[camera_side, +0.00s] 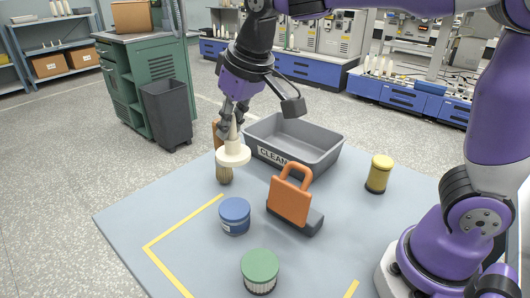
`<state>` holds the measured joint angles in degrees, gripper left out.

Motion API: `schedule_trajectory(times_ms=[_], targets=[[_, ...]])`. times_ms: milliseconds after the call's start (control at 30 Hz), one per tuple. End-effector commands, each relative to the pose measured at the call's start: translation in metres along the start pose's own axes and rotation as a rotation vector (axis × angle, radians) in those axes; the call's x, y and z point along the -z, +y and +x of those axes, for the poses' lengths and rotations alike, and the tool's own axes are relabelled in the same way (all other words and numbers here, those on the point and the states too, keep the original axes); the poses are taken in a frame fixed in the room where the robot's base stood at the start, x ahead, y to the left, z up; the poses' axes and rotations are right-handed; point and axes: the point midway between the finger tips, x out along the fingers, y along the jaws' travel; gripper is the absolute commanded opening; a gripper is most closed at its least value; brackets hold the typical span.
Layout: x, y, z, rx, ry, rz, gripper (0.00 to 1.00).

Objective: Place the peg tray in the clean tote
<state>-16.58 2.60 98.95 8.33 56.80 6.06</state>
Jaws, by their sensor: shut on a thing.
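My gripper (234,118) is shut on the upright stem of a cream, round, flat-based piece (234,156). The piece hangs base down, in front of the tote's left end in the picture, and looks clear of the table. Nothing else in view looks more like the peg tray, but I cannot be sure that it is the one. The clean tote (328,158) is a grey open bin with a "CLEAN" label on its front wall. What I see of its inside looks empty. The fingertips are small and partly dark against the stem.
In front are a blue-lidded jar (235,216), a green-lidded jar (260,270) and an orange handled tool (289,201) on a dark block. Yellow tape (181,234) marks the table.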

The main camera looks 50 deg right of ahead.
Motion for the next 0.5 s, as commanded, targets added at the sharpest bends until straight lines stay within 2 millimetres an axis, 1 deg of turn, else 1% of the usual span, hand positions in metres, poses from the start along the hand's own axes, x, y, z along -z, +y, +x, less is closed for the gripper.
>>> schedule_trajectory(times_ms=[33,167,267,300,400,500], targets=[[-0.002,0.017,-0.005,-0.009,0.004,0.022,0.00],[-0.008,0.053,-0.012,-0.039,0.002,0.086,0.00],[-0.008,0.081,-0.013,-0.084,-0.005,0.194,0.00],[-0.005,0.091,-0.011,-0.112,-0.009,0.262,0.00],[0.003,0.110,-0.002,-0.180,-0.021,0.433,0.00],[0.010,0.123,0.007,-0.245,-0.024,0.596,0.00]])
